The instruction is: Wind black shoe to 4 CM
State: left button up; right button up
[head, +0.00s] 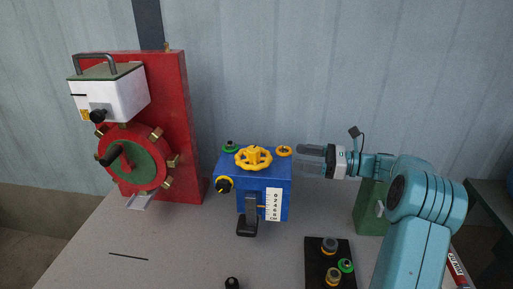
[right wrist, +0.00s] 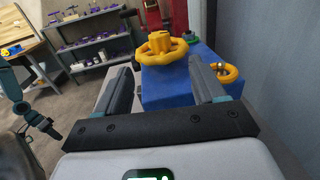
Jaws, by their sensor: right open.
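A blue box (head: 228,190) stands on the grey table with a yellow handwheel (head: 253,157) on top. The black shoe (head: 247,227) hangs on its front, its foot low near the table. A white scale (head: 273,204) marked in CM is beside it; a small yellow pointer touches its left edge around the middle, too small to read exactly. My right gripper (head: 312,158) is open and empty, to the right of the handwheel and apart from it. In the right wrist view the handwheel (right wrist: 163,48) lies ahead between the fingers (right wrist: 165,88). My left gripper is not seen.
A red stand (head: 176,120) is left. A black plate with buttons (head: 317,270) lies front right; a green block (head: 371,210) stands behind my right arm.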

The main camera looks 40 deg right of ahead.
aim_at(259, 149)
jog(key=p+x, duration=0.3)
jog(key=x, duration=0.9)
jog(key=shift+w+a+r, duration=0.1)
jog(key=shift+a, duration=0.05)
jog(key=shift+w+a, duration=0.1)
jog(key=shift+w, duration=0.15)
